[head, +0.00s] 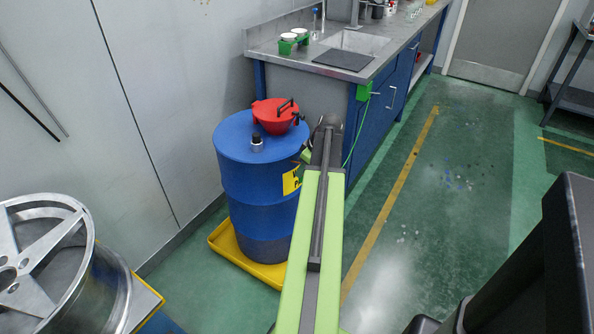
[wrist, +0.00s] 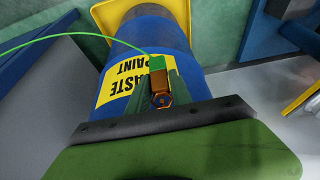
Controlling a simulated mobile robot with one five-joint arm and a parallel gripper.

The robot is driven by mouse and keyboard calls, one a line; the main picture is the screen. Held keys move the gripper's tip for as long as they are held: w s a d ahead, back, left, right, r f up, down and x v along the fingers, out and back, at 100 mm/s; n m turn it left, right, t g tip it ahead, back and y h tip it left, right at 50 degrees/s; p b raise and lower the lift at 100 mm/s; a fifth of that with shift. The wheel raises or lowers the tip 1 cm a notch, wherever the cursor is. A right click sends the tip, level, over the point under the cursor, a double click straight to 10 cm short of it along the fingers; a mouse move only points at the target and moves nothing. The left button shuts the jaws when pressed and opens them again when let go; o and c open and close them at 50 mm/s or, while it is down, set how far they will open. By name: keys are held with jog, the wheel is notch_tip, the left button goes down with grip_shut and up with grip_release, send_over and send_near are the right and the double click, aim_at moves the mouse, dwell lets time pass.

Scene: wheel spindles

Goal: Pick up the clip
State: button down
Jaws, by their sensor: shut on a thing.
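The clip (wrist: 161,86) is a small copper-coloured piece with a green end and a hex bolt. It shows in the wrist view, in front of the blue drum (wrist: 165,38). My gripper (wrist: 160,78) is shut on it, with a dark green finger on each side. A green cable (wrist: 48,37) runs from the clip to the left. In the head view the cable (head: 350,151) hangs from a green box (head: 364,91) on the cabinet and passes behind my arm. The clip cannot be made out there. Whether it touches the drum is unclear.
A metal wheel (head: 85,270) is at lower left.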

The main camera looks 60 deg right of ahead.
jog(key=s, duration=1.6)
jog(key=shift+s, duration=0.15)
